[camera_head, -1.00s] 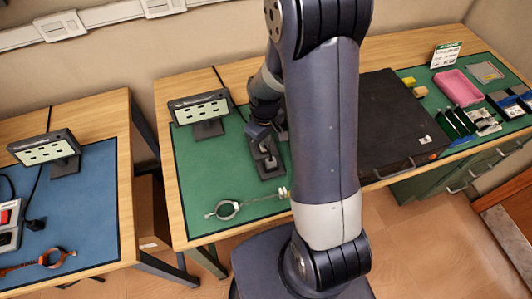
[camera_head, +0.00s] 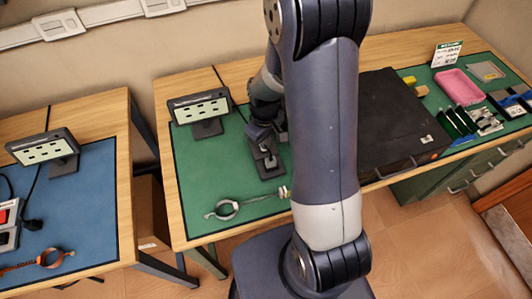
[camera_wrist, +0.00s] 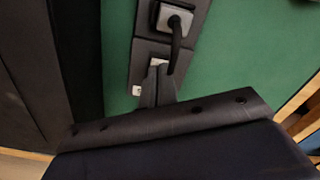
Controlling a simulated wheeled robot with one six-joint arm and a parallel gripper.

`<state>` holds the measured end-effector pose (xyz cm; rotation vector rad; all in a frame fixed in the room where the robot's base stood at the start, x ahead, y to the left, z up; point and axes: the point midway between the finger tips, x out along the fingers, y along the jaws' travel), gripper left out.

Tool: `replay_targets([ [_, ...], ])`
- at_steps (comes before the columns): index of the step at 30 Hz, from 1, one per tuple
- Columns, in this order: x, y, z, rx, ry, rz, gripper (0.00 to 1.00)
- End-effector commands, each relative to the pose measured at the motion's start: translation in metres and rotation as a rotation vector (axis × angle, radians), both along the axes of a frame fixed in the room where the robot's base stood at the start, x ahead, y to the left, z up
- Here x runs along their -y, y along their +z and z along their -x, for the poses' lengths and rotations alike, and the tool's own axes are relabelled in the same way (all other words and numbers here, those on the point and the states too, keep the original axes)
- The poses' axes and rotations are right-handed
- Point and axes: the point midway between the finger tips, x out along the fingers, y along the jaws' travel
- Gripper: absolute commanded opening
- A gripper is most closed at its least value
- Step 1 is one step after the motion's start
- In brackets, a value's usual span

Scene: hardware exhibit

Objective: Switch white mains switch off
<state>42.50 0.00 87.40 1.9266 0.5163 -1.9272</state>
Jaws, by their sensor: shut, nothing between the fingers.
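A dark power strip lies on the green mat (camera_head: 215,160); in the wrist view the strip (camera_wrist: 143,57) runs down from the top. A black plug with a cable (camera_wrist: 176,30) sits in its upper light-grey socket. A small white part (camera_wrist: 158,62), perhaps the white mains switch, shows just beyond my fingertips, partly covered by them. My gripper (camera_wrist: 160,72) is shut and empty, its tips over the strip; I cannot tell whether they touch it. The switch's position cannot be made out. In the head view the strip (camera_head: 268,168) shows below my wrist.
A display stand (camera_head: 200,108) stands behind the strip, and a ring-shaped tool (camera_head: 223,210) lies in front. A large dark case (camera_head: 395,125) is to the right. Another strip with a red switch (camera_head: 8,212) lies on the blue mat of the left table.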

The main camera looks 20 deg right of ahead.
Motion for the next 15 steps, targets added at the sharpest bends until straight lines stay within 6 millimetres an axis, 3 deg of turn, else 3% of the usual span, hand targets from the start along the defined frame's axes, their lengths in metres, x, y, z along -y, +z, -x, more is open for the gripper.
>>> replay_targets([
  [15, 0.0, -0.0087, 0.0, 0.0, 0.0, 0.0, 0.0],
])
